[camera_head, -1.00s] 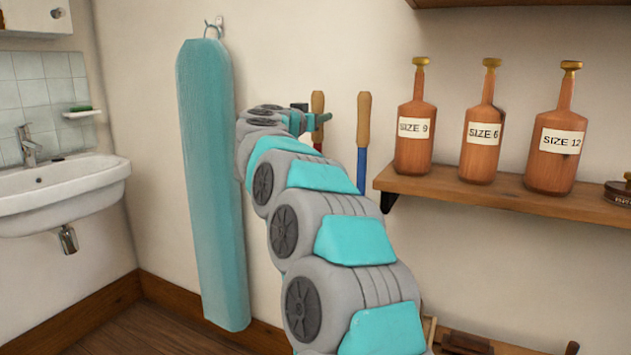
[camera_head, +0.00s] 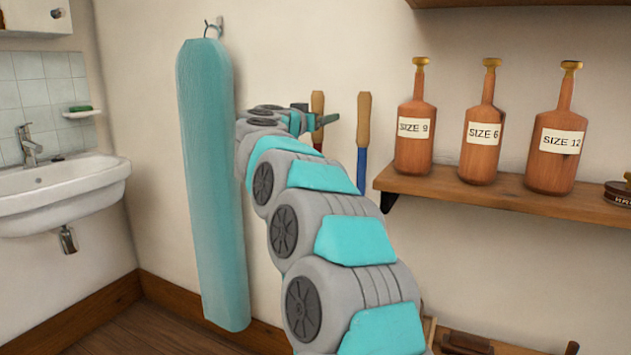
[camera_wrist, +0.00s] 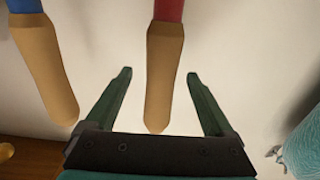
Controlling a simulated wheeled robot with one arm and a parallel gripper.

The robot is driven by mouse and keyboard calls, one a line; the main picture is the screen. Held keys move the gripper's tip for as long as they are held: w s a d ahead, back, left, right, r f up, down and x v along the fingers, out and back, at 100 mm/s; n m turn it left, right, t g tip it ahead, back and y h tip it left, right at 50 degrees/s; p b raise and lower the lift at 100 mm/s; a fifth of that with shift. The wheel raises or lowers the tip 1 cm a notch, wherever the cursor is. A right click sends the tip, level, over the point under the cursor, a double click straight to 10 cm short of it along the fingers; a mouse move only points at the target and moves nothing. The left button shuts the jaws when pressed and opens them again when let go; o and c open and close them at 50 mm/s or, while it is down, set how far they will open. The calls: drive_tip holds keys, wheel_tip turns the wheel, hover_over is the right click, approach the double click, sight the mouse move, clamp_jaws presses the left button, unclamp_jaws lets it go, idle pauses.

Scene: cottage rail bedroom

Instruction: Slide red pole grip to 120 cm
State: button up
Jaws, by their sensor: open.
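The red pole (camera_wrist: 168,9) has a tan wooden grip (camera_wrist: 163,75). In the wrist view the grip points down the picture between the two fingers of my gripper (camera_wrist: 158,73), with space on both sides. My gripper is open and holds nothing. In the head view the grip (camera_head: 317,103) stands upright against the wall, partly hidden by my gripper, and only a little red shows below it. Most of the red pole is hidden behind my arm. I see no 120 cm mark.
A blue pole (camera_head: 361,165) with a like wooden grip stands just right of the red one. A teal padded board (camera_head: 212,190) hangs on the left. A wooden shelf (camera_head: 480,200) with labelled bottles is on the right. A sink (camera_head: 60,190) is far left.

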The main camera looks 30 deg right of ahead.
drive_tip(key=p+v, duration=0.2)
drive_tip(key=v, duration=0.8)
drive_tip(key=shift+p, duration=0.3)
idle(0.4)
